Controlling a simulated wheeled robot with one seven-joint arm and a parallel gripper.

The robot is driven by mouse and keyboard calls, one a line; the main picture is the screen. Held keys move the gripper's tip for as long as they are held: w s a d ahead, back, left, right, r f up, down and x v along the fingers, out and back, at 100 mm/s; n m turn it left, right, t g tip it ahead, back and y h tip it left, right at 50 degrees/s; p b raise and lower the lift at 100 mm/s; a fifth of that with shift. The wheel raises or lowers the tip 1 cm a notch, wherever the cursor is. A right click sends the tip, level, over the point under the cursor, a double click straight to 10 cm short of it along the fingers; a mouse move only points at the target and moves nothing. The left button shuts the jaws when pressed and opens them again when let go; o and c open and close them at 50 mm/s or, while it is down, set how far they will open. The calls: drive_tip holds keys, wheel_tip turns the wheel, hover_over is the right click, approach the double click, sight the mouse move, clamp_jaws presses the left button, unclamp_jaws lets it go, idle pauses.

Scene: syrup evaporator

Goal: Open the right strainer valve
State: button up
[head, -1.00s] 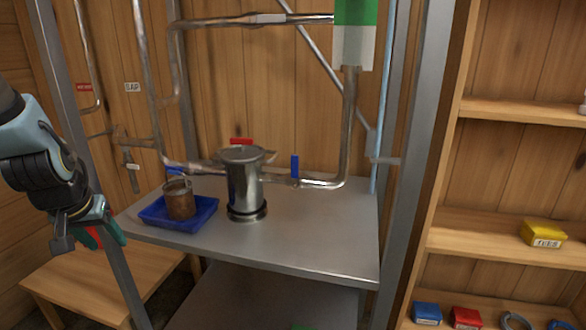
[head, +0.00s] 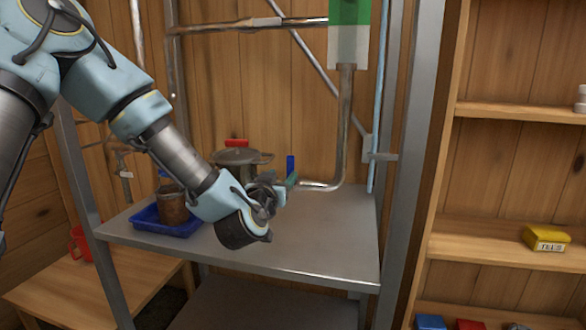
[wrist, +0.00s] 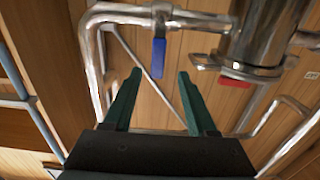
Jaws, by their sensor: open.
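The right strainer valve has a blue handle (head: 290,165) on the steel pipe to the right of the strainer. The handle stands upright, crosswise to the level pipe. The strainer (head: 238,160) is a steel canister with a lid, mostly hidden behind my arm. My gripper (head: 284,183) is in front of the valve, partly hidden by my wrist. In the wrist view, my gripper (wrist: 160,78) is open, with two green fingers apart. The blue handle (wrist: 158,58) shows between and just beyond the fingertips; I see no contact.
A steel bench (head: 330,240) lies under the pipes. A blue tray (head: 146,224) holding a brown-filled vessel (head: 172,205) is at its left. A red handle (head: 237,142) shows behind the strainer. A metal post (head: 403,200) and wooden shelves (head: 500,250) stand at right.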

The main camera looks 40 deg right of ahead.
sight(290, 164)
drive_tip(key=p+x, duration=0.1)
drive_tip(key=x, duration=0.2)
drive_tip(key=p+x, duration=0.1)
drive_tip(key=x, duration=0.2)
drive_tip(key=p+x, duration=0.1)
drive_tip(key=x, duration=0.2)
drive_tip(key=shift+d+r+p, duration=0.3)
drive_tip(key=shift+r+p, duration=0.05)
drive_tip(key=shift+r, duration=0.05)
drive_tip(key=shift+w+d+f, duration=0.15)
drive_tip(key=shift+w+d, duration=0.2)
drive_tip(key=shift+d, duration=0.25)
drive_tip(key=shift+c, duration=0.2)
clamp_jaws()
